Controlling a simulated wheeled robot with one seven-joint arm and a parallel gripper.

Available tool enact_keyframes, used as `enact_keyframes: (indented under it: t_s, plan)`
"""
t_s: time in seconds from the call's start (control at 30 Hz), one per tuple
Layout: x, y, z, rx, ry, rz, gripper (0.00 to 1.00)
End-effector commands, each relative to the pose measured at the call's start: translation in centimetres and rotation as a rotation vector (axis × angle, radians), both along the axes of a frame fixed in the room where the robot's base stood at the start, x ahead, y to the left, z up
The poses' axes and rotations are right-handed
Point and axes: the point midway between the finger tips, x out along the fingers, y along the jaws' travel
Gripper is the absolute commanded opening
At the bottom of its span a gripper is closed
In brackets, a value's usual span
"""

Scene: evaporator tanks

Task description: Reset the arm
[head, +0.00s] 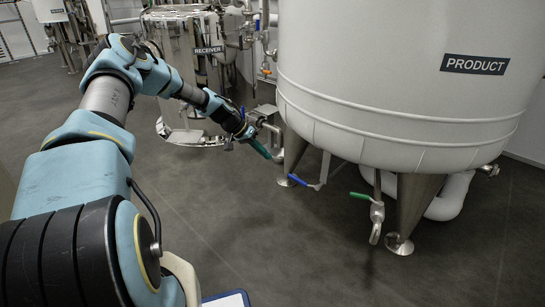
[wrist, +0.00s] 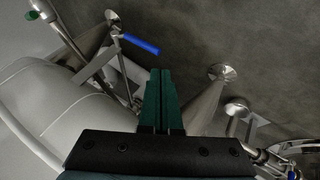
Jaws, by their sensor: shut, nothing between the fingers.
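My arm stretches forward from the lower left of the head view toward the white PRODUCT tank (head: 400,80). My gripper (head: 270,157) has green fingers and is beside the tank's lower left edge, near a metal leg. In the wrist view my gripper (wrist: 160,72) has its two fingers together with nothing between them. A blue valve handle (head: 298,180) is below and right of the fingertips in the head view. The blue handle also shows in the wrist view (wrist: 140,44), left of and beyond the fingertips, apart from them.
A green-handled valve (head: 360,196) hangs under the PRODUCT tank, beside a front leg (head: 413,205). A steel RECEIVER tank (head: 195,85) with pipes stands behind my arm. Grey floor (head: 270,240) is open in front of the tanks.

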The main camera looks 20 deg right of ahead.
Motion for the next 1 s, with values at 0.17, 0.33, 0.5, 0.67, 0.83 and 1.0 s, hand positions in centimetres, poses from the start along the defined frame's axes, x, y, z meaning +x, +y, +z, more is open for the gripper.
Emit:
enact_keyframes:
  t_s: [0.17,0.33,0.5,0.67,0.83,1.0]
  plan:
    - [0.1,0.2,0.1,0.0,0.0,0.0,0.0]
    - [0.1,0.1,0.1,0.0,0.0,0.0,0.0]
    - [-0.8,0.8,1.3,0.044,-0.003,-0.004,0.0]
    - [-3.4,3.7,4.1,0.175,-0.01,0.016,0.0]
    - [-6.7,8.8,7.5,0.334,-0.015,0.097,0.0]
    - [-10.2,14.5,11.3,0.468,-0.024,0.228,0.0]
